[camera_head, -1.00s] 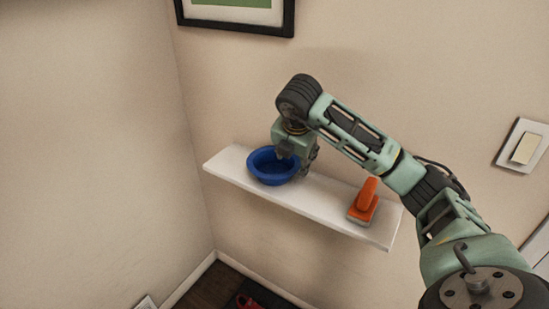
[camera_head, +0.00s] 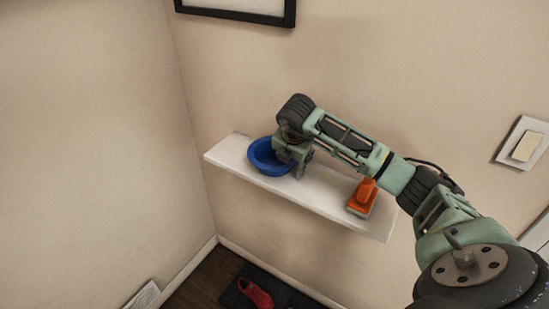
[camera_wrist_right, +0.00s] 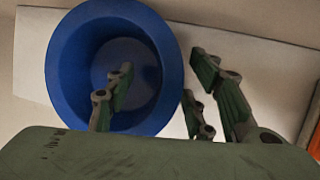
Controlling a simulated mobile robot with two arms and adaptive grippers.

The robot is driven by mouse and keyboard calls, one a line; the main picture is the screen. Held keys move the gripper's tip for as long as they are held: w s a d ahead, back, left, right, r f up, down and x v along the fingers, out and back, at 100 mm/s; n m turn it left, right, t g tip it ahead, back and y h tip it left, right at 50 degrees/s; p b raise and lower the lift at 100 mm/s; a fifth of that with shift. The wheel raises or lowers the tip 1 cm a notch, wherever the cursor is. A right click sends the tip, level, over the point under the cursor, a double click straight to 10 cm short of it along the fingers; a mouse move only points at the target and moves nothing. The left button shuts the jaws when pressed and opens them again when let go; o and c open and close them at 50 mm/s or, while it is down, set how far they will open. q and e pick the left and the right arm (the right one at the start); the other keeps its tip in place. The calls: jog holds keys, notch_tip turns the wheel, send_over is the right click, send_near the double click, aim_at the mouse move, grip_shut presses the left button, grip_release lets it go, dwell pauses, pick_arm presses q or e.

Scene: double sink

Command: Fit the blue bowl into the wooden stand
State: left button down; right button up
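The blue bowl (camera_head: 262,158) stands on a white wall shelf, near its left end. My right gripper (camera_head: 292,166) is at the bowl's right side, pointing down. In the right wrist view the bowl (camera_wrist_right: 72,75) fills the left half. There the open fingers of my right gripper (camera_wrist_right: 163,88) straddle the bowl's right rim, one side over the inside and the other outside. A gap shows between the fingers and the bowl wall; I cannot tell whether they touch it. The wooden stand is not in view. My left gripper is not in view.
The white shelf (camera_head: 325,203) has bare room between the bowl and an orange-handled tool (camera_head: 363,198) on its right. A wall stands close behind the shelf, with a light switch (camera_head: 525,146) at right. A red shoe (camera_head: 256,292) lies on a dark mat below.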

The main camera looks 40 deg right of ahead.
jog(key=shift+c, duration=0.9)
jog(key=shift+w+d+f, duration=0.1)
jog(key=c, duration=0.9)
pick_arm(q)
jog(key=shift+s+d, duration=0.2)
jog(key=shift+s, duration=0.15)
pick_arm(e)
grip_shut()
